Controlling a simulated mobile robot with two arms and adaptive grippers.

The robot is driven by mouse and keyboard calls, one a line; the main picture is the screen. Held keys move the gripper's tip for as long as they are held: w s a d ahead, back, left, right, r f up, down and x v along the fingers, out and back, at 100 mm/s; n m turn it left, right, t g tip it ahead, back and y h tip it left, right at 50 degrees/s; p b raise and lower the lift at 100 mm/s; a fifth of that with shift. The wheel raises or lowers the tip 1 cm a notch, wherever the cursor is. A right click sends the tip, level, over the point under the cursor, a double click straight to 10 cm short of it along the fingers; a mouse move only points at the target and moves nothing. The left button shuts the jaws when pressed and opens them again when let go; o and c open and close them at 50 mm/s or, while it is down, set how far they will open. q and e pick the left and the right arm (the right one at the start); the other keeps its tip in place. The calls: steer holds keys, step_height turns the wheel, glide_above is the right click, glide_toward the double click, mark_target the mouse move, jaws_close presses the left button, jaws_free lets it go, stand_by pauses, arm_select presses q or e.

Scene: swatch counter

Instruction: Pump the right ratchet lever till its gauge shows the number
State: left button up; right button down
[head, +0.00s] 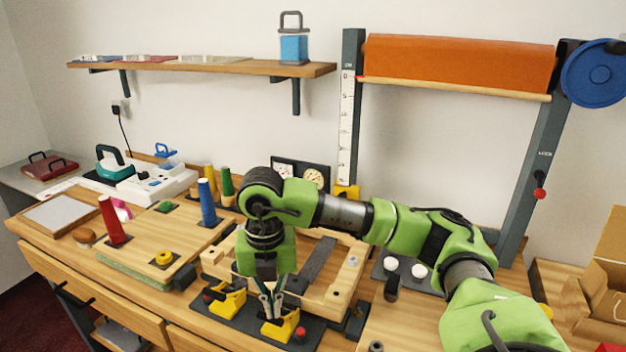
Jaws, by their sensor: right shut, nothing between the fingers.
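Two yellow ratchet units stand on a dark base plate (240,325) at the front of the bench. The right ratchet (279,329) has a red knob (300,333) beside it; its lever is largely hidden by my gripper. The left ratchet (229,301) is just to the left. My right gripper (270,308) points down at the right ratchet, with its fingers shut and empty; I cannot tell if they touch the lever. A black panel at the back carries two gauges; the right gauge (313,178) is partly visible, its reading too small to make out. My left gripper is out of view.
A wooden frame (335,290) stands right behind the ratchets. Blue (207,202), red (110,218) and green (227,182) cones stand to the left. White knobs (419,271) and a cardboard box (600,285) are to the right. My right arm crosses above the bench.

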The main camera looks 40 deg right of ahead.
step_height(320, 180, up, 6)
steer(key=p, duration=0.4)
stand_by(0.4)
steer(key=shift+f, duration=0.1)
